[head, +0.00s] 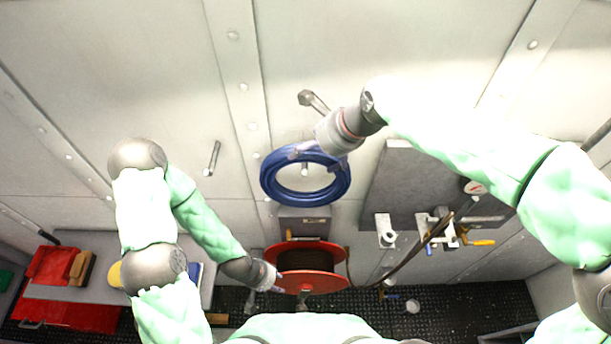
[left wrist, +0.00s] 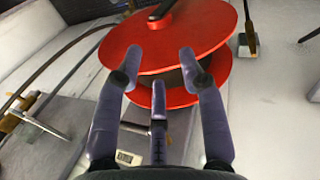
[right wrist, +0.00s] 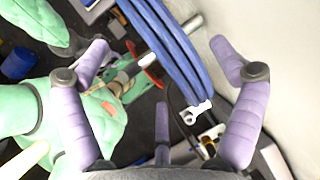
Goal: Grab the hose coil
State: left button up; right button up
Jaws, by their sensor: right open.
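The blue hose coil (head: 268,186) hangs in a ring on a peg (head: 304,170) on the pale wall. My right gripper (head: 318,157) is at the coil's upper right edge, open. In the right wrist view the coil's strands (right wrist: 172,50) run between the spread fingers, with gaps on both sides; I cannot tell how deep they sit. My left gripper (head: 273,284) is low, at the left side of the red reel (head: 312,283). In the left wrist view its fingers are spread and empty in front of the reel (left wrist: 190,33).
Other wall pegs stick out at left (head: 212,158) and above the coil (head: 312,100). A grey panel (head: 405,170) with valves and fittings is at right. A bench (head: 75,292) with a red box (head: 55,265) stands at lower left. The wall left of the coil is mostly clear.

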aim_at(311, 153)
jog(key=shift+x, duration=1.2)
jog(key=shift+w+a+f, duration=0.25)
jog(key=shift+w+f, duration=0.05)
jog(key=shift+f, duration=0.05)
jog(key=shift+s, duration=0.1)
jog(key=c, duration=1.8)
jog(key=shift+c, duration=0.2)
